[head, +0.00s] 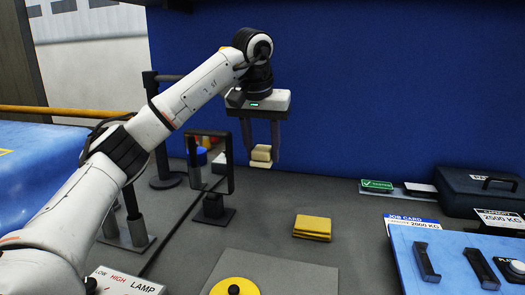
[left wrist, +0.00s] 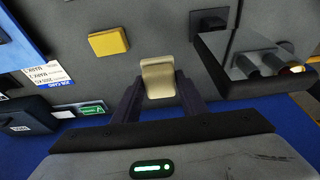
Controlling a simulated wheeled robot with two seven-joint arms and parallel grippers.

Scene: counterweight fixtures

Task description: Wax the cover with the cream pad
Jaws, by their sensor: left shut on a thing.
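The cream pad (head: 261,155) is held between the fingers of my left gripper (head: 262,148), above the grey bench and apart from it. In the left wrist view the cream pad (left wrist: 157,78) also sits between the fingertips of my left gripper (left wrist: 157,88). A round yellow disc with a black knob (head: 220,289) is at the bottom edge of the head view, partly cut off. A blue glossy surface (head: 40,165) is at the far left. I cannot tell which of these is the cover. My right gripper is not in view.
A folded yellow cloth (head: 312,227) lies on the bench. A framed black stand (head: 213,205) stands left of my gripper. A dark case (head: 480,190) and a blue board with black bars (head: 450,262) are at the right.

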